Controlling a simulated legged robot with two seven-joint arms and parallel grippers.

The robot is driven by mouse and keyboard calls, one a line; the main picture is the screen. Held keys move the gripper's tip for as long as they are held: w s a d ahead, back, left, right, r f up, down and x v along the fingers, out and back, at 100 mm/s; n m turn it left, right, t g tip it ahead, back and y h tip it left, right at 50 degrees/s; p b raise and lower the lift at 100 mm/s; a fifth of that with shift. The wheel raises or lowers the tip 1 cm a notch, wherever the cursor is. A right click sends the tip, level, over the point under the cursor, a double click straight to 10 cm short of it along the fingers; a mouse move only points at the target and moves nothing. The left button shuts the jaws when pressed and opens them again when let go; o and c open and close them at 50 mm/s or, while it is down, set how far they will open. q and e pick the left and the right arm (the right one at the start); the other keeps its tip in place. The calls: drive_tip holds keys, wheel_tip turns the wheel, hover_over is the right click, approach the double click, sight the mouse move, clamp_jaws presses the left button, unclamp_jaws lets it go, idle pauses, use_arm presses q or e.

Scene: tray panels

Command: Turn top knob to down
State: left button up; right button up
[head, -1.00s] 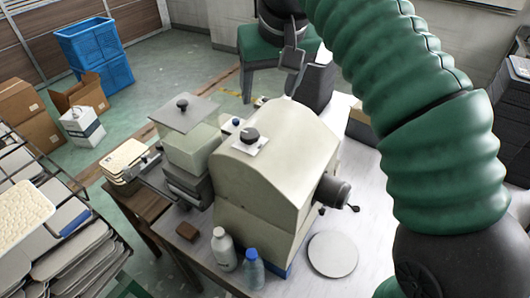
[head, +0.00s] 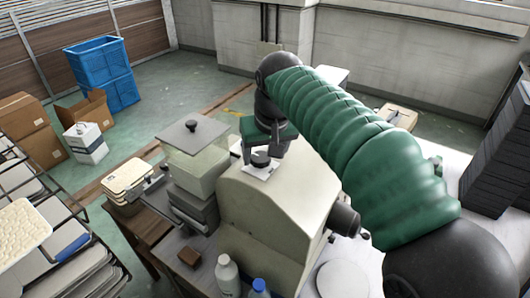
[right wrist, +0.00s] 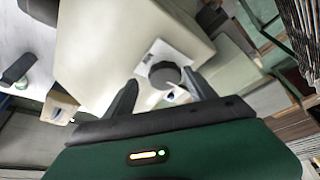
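The top knob (head: 260,160) is a black round knob on a small white plate (head: 256,172) on top of a cream machine (head: 285,195). In the right wrist view the knob (right wrist: 165,74) appears between the two fingertips of my right gripper (right wrist: 158,82), with a gap on each side. In the head view my right gripper (head: 262,146) is over the knob from behind, its fingers pointing down. It is open and holds nothing. Whether the fingertips are level with the knob is hard to tell. My left gripper is not in view.
A clear box with a black-knobbed lid (head: 192,140) stands left of the machine. A black side knob (head: 344,217) sticks out at its right. Two bottles (head: 227,274) and a round white disc (head: 342,280) are at the front. Blue crates (head: 103,75) stand at the back left.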

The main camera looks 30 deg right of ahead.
drive_tip(key=shift+s+a+r, duration=0.1)
drive_tip(key=shift+a+r, duration=0.05)
drive_tip(key=shift+a, duration=0.3)
drive_tip(key=shift+s+a+r, duration=0.1)
drive_tip(key=shift+a+r, duration=0.05)
drive_tip(key=shift+a, duration=0.3)
drive_tip(key=c, duration=0.5)
drive_tip(key=shift+c, duration=0.9)
drive_tip(key=shift+d, duration=0.6)
drive_tip(key=c, duration=0.5)
drive_tip(key=shift+s, duration=0.1)
drive_tip(key=shift+c, duration=0.9)
drive_tip(key=shift+a, duration=0.3)
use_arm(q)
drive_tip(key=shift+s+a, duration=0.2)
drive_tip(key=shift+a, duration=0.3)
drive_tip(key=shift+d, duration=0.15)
use_arm(e)
drive_tip(key=shift+d, duration=0.2)
drive_tip(key=shift+a, duration=0.1)
